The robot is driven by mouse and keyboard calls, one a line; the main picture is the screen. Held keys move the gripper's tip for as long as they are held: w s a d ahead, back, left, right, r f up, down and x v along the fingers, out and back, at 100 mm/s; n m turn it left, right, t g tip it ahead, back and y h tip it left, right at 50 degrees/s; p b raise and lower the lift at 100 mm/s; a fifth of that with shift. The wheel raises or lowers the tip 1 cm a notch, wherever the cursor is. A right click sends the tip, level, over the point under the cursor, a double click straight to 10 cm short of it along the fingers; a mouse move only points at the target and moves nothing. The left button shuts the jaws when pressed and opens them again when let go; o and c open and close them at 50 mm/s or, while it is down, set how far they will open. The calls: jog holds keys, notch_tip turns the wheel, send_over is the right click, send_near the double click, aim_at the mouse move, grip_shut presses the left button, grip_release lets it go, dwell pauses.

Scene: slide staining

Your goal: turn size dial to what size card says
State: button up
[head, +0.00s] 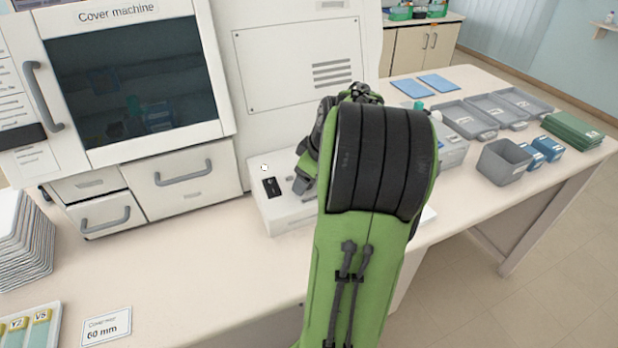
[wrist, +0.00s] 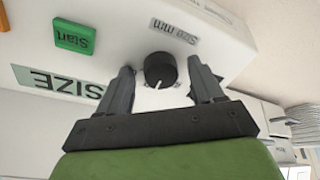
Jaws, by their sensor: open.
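The size dial (wrist: 160,68) is a round black knob with a white pointer line, on a white panel under a "Size mm" label (wrist: 174,32). Its pointer lies toward the picture's bottom in the wrist view; no scale numbers are readable. My gripper (wrist: 161,72) is open, with one finger on each side of the dial; I cannot tell whether either touches it. In the head view my arm hides the dial and most of the gripper. The size card (head: 106,327) stands at the bottom left of the head view and reads 60 mm.
A green Start button (wrist: 74,37) and a SIZE plate (wrist: 62,83) are left of the dial. Grey trays (head: 463,122) and a grey bin (head: 503,163) are at right. The front bench is mostly clear.

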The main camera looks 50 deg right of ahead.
jog(key=c, duration=1)
jog(key=shift+c, duration=0.2)
jog(key=shift+m, duration=0.4)
jog(key=m+p, duration=0.1)
jog(key=m, duration=0.3)
jog(key=shift+a+m+h, duration=0.1)
jog(key=shift+m+h, duration=0.2)
jog(key=shift+m, duration=0.1)
jog(key=m, duration=0.5)
jog(key=shift+h, duration=0.4)
jog(key=shift+m, duration=0.4)
jog(key=o, duration=1)
jog(key=shift+a, duration=0.1)
